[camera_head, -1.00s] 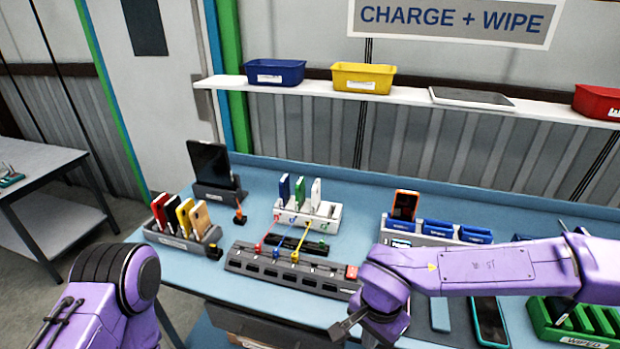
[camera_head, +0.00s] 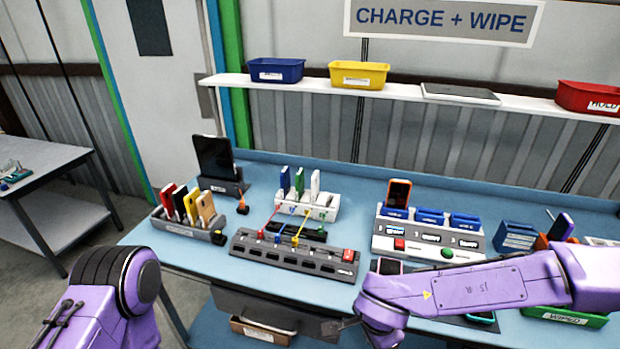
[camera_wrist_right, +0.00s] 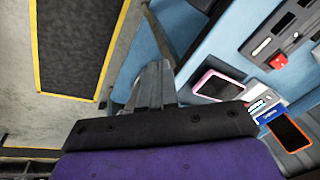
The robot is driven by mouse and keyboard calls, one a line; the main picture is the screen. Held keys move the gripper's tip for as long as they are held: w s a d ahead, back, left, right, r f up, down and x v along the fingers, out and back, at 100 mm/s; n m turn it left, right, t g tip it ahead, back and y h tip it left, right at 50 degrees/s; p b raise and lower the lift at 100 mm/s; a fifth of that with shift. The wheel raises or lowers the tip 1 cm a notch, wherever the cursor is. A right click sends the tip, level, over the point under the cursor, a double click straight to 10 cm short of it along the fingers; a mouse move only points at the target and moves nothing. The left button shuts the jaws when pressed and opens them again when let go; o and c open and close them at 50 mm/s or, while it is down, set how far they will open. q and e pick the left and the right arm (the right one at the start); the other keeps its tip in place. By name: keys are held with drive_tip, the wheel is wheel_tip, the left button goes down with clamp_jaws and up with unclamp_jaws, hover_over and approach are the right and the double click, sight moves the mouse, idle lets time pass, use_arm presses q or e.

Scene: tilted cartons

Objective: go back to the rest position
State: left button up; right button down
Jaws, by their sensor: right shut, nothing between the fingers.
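My right gripper (camera_head: 345,325) hangs at the front edge of the bench in the head view, below the purple forearm. In the right wrist view its grey fingers (camera_wrist_right: 155,88) are together with nothing between them, over the gap between the floor and the bench edge. It touches no object that I can see. My left arm shows at the lower left of the head view, folded low beside the bench; its gripper is out of the picture.
The blue bench (camera_head: 190,262) holds a power strip (camera_head: 295,253), a charging dock (camera_head: 425,248) with an orange phone (camera_head: 398,194), and a pink-edged phone (camera_head: 390,266). A green WIPED tray (camera_head: 565,316) sits at right, partly behind my right forearm. Floor shows left of the bench.

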drive_tip(key=s+d+f+n+t+b, duration=0.1)
drive_tip(key=s+d+f+b, duration=0.2)
drive_tip(key=f, duration=0.5)
drive_tip(key=s+d+f+h+b, duration=0.15)
drive_tip(key=s+f, duration=0.25)
drive_tip(key=f, duration=0.4)
drive_tip(key=s+d+f+n+t+b, duration=0.1)
drive_tip(key=s+d+f+b, duration=0.25)
drive_tip(key=f, duration=0.45)
drive_tip(key=s+d+f+n+g+h+b, duration=0.1)
drive_tip(key=s+d+f+n+b, duration=0.3)
drive_tip(key=s+d+f, duration=0.5)
drive_tip(key=shift+s+d+f+b, duration=0.3)
drive_tip(key=shift+s+f+b, duration=0.1)
drive_tip(key=shift+s+b, duration=0.45)
